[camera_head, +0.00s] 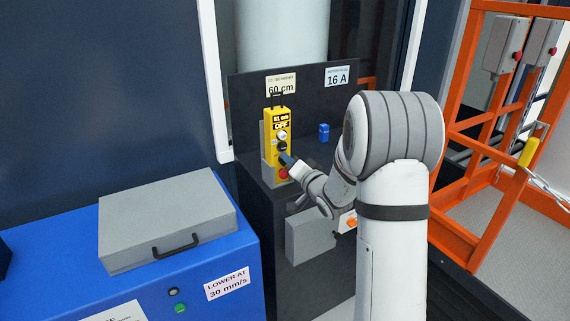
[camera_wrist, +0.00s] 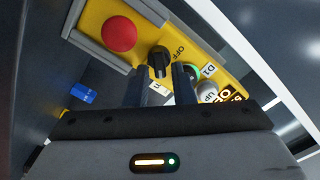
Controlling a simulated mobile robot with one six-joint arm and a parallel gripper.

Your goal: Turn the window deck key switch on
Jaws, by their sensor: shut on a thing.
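The yellow control box (camera_head: 271,151) stands upright on the dark deck, its display reading OFF. An OFF label is beside the switch; another label is partly hidden between the fingers. My gripper (camera_wrist: 162,80) has its fingers shut on the key switch's black handle. In the head view my gripper (camera_head: 286,159) is at the box's front, above the red button (camera_head: 283,173).
A blue object (camera_head: 323,131) stands right of the box. A dark panel (camera_head: 312,100) with 60 cm and 16 A labels is behind. A blue cabinet (camera_head: 214,262) with a grey case (camera_head: 165,215) is at left. Orange railings (camera_head: 470,70) are at right.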

